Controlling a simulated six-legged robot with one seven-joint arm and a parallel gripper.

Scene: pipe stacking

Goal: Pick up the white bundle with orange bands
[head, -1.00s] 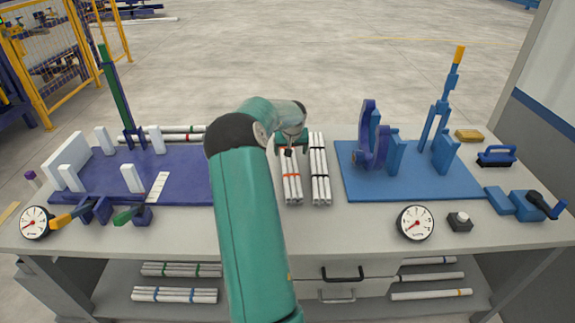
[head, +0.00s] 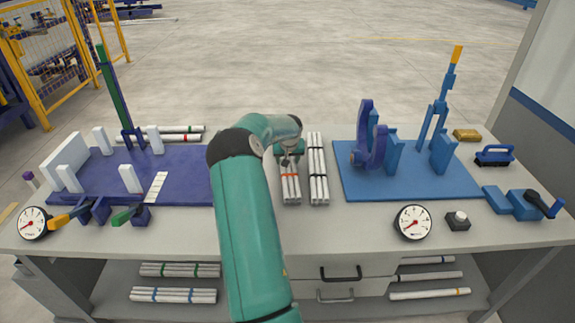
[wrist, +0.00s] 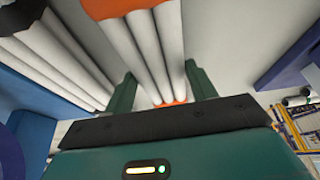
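The white bundle with orange bands (head: 291,187) lies lengthwise on the grey bench, just left of a white bundle with black bands (head: 318,170). My gripper (head: 290,158) is over the far part of the orange-banded bundle. In the wrist view, the orange-banded bundle (wrist: 155,48) runs between the two fingers of my gripper (wrist: 160,92). The fingers are apart, with gaps showing between them and the pipes. The black-banded bundle (wrist: 50,55) is beside it in that view. My arm hides part of the bench left of the bundles.
A blue plate with fixtures (head: 410,190) stands to the right. A purple plate with white blocks (head: 185,180) is to the left. Dial gauges stand near the front edge, the right one (head: 413,222) in front of the blue plate. More bundles lie on the shelf below.

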